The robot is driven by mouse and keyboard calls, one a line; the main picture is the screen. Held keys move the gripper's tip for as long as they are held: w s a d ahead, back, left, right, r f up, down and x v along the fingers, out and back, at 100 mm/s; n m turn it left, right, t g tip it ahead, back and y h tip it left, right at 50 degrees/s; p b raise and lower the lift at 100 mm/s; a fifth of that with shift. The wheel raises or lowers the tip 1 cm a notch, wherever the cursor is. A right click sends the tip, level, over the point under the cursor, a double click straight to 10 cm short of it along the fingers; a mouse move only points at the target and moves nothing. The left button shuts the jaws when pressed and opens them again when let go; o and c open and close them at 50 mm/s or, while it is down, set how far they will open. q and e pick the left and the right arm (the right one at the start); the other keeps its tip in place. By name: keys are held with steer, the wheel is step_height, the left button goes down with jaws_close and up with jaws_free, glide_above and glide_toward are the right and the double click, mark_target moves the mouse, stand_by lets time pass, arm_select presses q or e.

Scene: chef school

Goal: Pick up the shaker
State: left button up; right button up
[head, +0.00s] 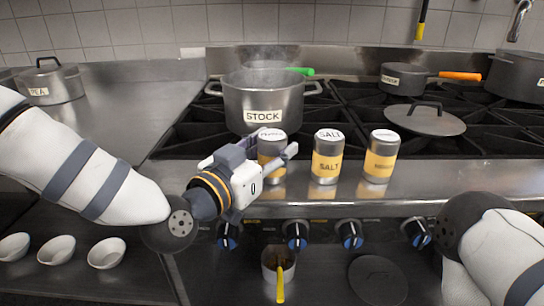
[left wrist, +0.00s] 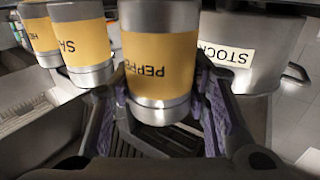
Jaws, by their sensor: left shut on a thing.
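The shaker with a yellow label reading PEPPER in the left wrist view (left wrist: 158,62) is a grey metal cylinder. In the head view the pepper shaker (head: 271,146) is at the left end of a row of three on the stove's front ledge. My left gripper (head: 276,154) is shut around its body from the left, with a finger on each side. Its base looks level with the others; I cannot tell whether it touches the ledge. The salt shaker (head: 327,157) stands to its right, then a third shaker (head: 380,156) whose label is unclear. My right gripper is out of view.
A steaming STOCK pot (head: 262,115) stands close behind the pepper shaker. A lid (head: 426,119) lies on the burners at right. Stove knobs (head: 296,234) line the front below. Several white bowls (head: 106,253) sit at lower left. The left counter (head: 115,117) is mostly clear.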

arm_select(q)
steer(key=shift+r, duration=1.5)
steer(key=s+d+r+p, duration=0.1)
steer(key=s+d+r, duration=0.1)
steer(key=s+r, duration=0.4)
steer(key=s+d+r+p, duration=0.1)
steer(key=s+d+r, duration=0.2)
steer(key=s+r, duration=0.4)
step_height(320, 180, up, 2)
steer(key=shift+p, duration=0.4)
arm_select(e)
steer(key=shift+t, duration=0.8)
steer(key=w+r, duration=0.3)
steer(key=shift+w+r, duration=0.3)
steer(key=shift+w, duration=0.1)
arm_select(q)
steer(key=shift+a, duration=0.1)
